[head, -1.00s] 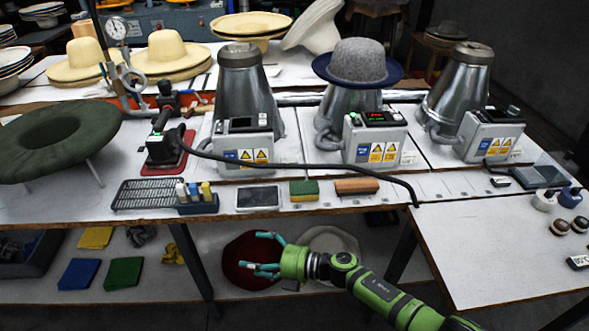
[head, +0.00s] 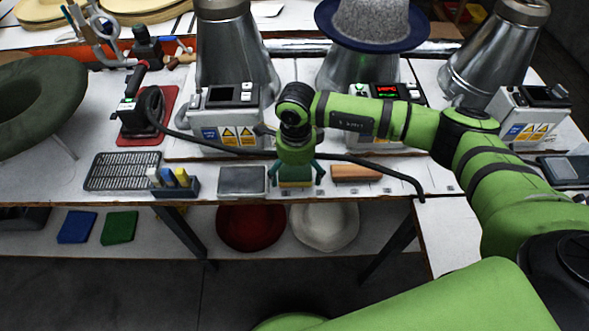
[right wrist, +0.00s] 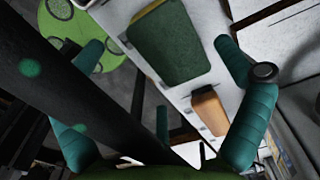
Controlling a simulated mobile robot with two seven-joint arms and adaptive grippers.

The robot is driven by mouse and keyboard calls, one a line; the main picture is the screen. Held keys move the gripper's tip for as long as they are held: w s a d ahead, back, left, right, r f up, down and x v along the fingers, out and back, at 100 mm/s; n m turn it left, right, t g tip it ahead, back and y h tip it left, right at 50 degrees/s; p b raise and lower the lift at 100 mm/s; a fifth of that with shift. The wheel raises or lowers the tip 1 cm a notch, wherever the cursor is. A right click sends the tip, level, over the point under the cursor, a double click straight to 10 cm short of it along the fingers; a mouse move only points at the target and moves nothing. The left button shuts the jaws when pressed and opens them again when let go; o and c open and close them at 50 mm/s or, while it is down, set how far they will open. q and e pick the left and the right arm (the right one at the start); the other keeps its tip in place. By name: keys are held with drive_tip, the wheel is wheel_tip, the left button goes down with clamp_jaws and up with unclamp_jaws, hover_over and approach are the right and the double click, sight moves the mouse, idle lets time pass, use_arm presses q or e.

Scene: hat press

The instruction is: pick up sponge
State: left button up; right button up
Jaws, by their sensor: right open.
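The sponge (head: 294,184), green on top with a yellow side, lies near the front edge of the workbench. My right gripper (head: 296,177) points down over it in the head view, with one finger to either side. The gripper is open, and its body hides part of the sponge. In the right wrist view the sponge (right wrist: 178,45) shows between the two spread teal fingers, with its green face toward the camera. Contact with the fingers is not visible. My left gripper is not in view.
A brown block (head: 356,172) lies right of the sponge and a grey flat pad (head: 242,181) left of it. A black cable (head: 360,161) runs close by the gripper. Metal cones with control boxes (head: 228,121) stand behind. A rack (head: 122,171) lies further left.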

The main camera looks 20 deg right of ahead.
sight(295, 175)
drive_tip(key=shift+w+f, duration=0.2)
drive_tip(key=shift+f, duration=1.3)
drive_tip(key=c, duration=0.7)
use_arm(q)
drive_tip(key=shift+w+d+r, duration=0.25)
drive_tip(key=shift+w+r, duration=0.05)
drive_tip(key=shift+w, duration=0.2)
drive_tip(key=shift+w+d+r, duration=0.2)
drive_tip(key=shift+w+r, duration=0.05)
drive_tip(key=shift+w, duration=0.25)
use_arm(e)
drive_tip(key=shift+c, duration=0.2)
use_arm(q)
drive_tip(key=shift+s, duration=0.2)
